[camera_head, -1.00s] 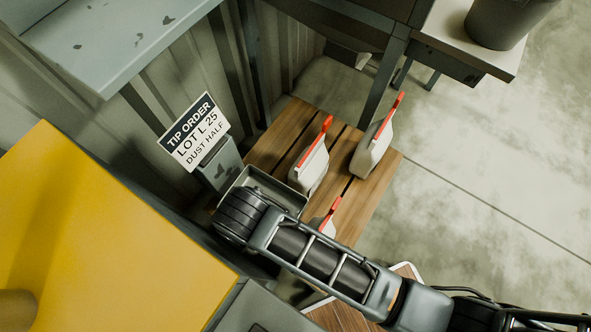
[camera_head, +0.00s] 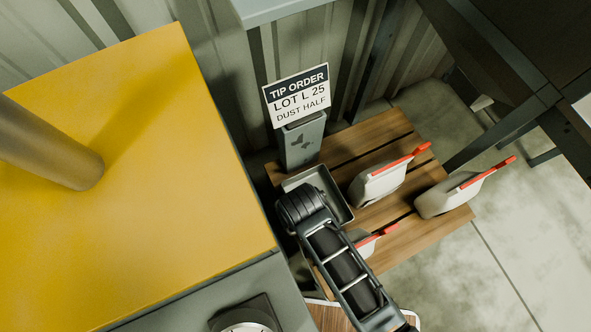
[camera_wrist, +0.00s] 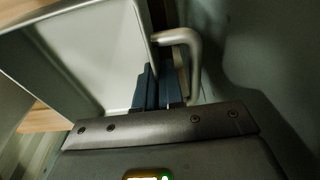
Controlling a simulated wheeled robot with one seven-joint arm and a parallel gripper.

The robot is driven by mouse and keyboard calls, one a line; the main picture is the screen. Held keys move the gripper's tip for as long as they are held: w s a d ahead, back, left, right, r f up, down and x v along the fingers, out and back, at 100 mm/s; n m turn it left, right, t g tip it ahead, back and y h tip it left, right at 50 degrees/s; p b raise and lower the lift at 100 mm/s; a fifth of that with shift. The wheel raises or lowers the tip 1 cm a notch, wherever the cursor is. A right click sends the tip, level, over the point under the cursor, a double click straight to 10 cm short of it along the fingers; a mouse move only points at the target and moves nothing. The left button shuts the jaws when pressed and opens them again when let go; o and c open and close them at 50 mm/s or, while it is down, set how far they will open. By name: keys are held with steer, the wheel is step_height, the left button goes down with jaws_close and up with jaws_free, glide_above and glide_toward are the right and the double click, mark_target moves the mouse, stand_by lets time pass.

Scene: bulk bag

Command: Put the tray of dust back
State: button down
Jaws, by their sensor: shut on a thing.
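The grey tray (camera_head: 341,205) shows in the head view beside the grey post, at the left end of the slatted wooden top. My arm covers part of it. In the wrist view its pale inside (camera_wrist: 95,50) fills the upper left, and a grey bent handle (camera_wrist: 186,38) stands at its right side. My gripper (camera_wrist: 160,85) has its dark fingers close together at that handle side, shut on the tray. In the head view my fingers are hidden behind the arm. I cannot make out dust in the visible part of the tray.
A sign (camera_head: 298,96) reading "TIP ORDER LOT L 25 DUST HALF" tops the grey post (camera_head: 301,145). A yellow surface (camera_head: 150,200) fills the left. Open floor (camera_head: 530,240) lies right.

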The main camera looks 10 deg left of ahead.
steer(key=shift+f, duration=0.55)
steer(key=shift+f, duration=0.2)
steer(key=c, duration=1.3)
jaws_free()
steer(key=shift+r, duration=0.1)
steer(key=shift+o, duration=0.2)
